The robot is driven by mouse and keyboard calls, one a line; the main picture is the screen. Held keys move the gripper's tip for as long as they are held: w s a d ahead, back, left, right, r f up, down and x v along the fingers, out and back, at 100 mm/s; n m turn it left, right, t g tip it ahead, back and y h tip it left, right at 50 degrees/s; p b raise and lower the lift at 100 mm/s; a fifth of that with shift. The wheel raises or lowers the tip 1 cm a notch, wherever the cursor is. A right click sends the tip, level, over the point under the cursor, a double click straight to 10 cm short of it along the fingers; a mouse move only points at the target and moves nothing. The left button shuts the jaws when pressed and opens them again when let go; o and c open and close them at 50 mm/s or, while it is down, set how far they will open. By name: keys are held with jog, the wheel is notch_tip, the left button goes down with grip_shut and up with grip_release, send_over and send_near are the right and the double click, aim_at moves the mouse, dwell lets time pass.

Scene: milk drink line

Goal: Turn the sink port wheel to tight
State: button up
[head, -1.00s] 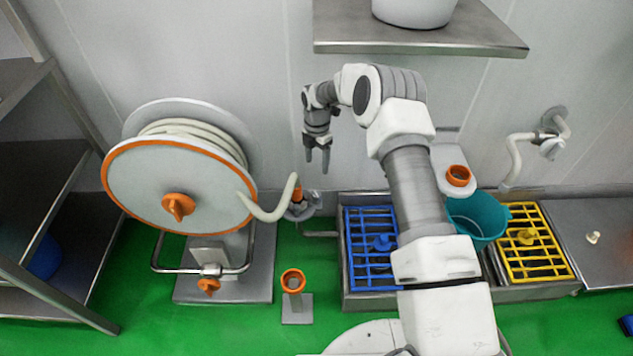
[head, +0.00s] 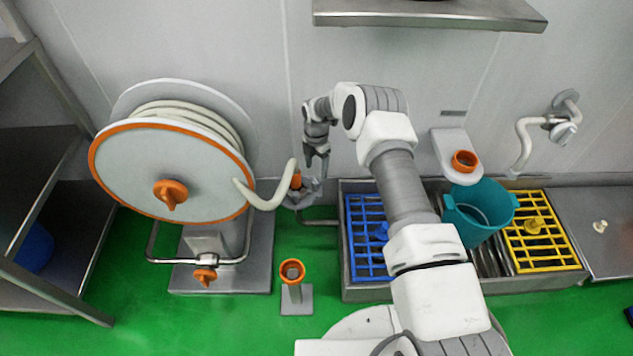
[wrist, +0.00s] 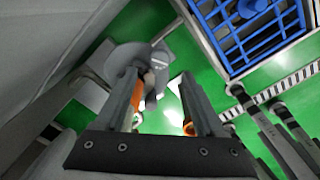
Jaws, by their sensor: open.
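The sink port (head: 303,198) sits low at the wall, left of the sink, with a pipe running to the sink. It has a grey wheel-like part, and an orange fitting (head: 296,181) stands at the white hose's end. My gripper (head: 316,166) is open and empty, just above and slightly right of the fitting, pointing down. In the wrist view the grey port part (wrist: 158,72) shows beyond and between the open fingers (wrist: 163,95). The orange fitting shows beside the left finger, which partly hides it. I cannot tell whether a finger touches the port.
The hose reel (head: 130,180) stands close on the left. An orange-ringed stand (head: 292,270) is on the floor in front. The sink, with a blue rack (head: 368,255), a teal bucket (head: 478,212) and a yellow rack (head: 545,240), lies right. A shelf (head: 430,12) hangs above.

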aim_at(316, 181)
notch_tip(316, 181, down, 6)
jog(key=shift+b, duration=0.8)
grip_shut()
